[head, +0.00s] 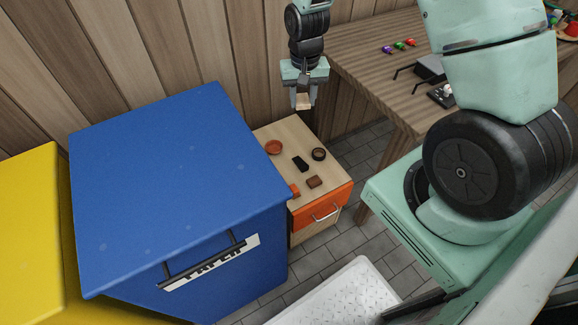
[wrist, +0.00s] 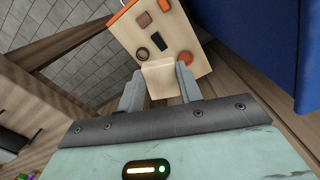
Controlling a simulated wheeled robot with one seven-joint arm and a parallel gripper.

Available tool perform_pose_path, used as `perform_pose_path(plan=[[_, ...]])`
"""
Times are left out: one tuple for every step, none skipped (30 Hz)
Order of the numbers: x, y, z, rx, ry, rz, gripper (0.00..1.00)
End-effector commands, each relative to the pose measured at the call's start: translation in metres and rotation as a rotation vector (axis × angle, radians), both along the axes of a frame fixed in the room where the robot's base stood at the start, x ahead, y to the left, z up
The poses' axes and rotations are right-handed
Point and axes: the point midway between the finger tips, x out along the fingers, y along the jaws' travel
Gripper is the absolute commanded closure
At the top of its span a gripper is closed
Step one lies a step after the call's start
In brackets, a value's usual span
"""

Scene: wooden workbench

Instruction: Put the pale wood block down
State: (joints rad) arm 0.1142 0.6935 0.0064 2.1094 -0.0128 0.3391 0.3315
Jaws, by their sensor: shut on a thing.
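My gripper (head: 303,100) hangs at the upper middle of the head view, above the back of a small wooden cabinet (head: 283,130) with an orange drawer front. It is shut on the pale wood block (head: 304,101), which sits between the fingertips. In the wrist view the block (wrist: 160,77) shows between the two fingers (wrist: 158,88), with the cabinet top beyond it. The block is held above the cabinet top and appears clear of it. Its underside is hidden.
On the cabinet top are a round orange-brown piece (head: 274,147), a black piece (head: 300,163), a dark ring (head: 319,154), a brown block (head: 314,182) and an orange piece (head: 294,190). A tall blue bin (head: 180,180) stands left; a wooden workbench (head: 365,65) stands right.

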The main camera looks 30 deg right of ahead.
Motion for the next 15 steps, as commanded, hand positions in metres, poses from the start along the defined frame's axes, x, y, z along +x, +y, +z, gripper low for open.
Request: perform_pose_path(plan=[[-0.002,-0.008,-0.030,0.000,0.000,-0.060,0.86],[-0.003,-0.012,-0.038,0.000,0.000,-0.098,0.86],[-0.005,-0.017,-0.049,0.000,0.000,-0.146,0.86],[-0.006,-0.020,-0.057,0.000,0.000,-0.184,0.86],[-0.007,-0.024,-0.065,0.000,0.000,-0.221,0.86],[-0.008,-0.029,-0.076,0.000,0.000,-0.270,0.86],[-0.010,-0.033,-0.084,0.000,0.000,-0.306,0.86],[-0.011,-0.037,-0.092,-0.001,-0.001,-0.343,0.86],[-0.013,-0.041,-0.103,-0.001,-0.001,-0.393,0.86],[-0.014,-0.045,-0.111,-0.001,-0.001,-0.429,0.86],[-0.015,-0.049,-0.119,-0.001,-0.001,-0.466,0.86],[-0.017,-0.054,-0.130,-0.001,-0.001,-0.516,0.86],[-0.019,-0.057,-0.138,-0.001,-0.001,-0.552,0.86],[-0.020,-0.061,-0.147,-0.001,-0.001,-0.590,0.86],[-0.022,-0.066,-0.158,-0.001,0.000,-0.639,0.86]])
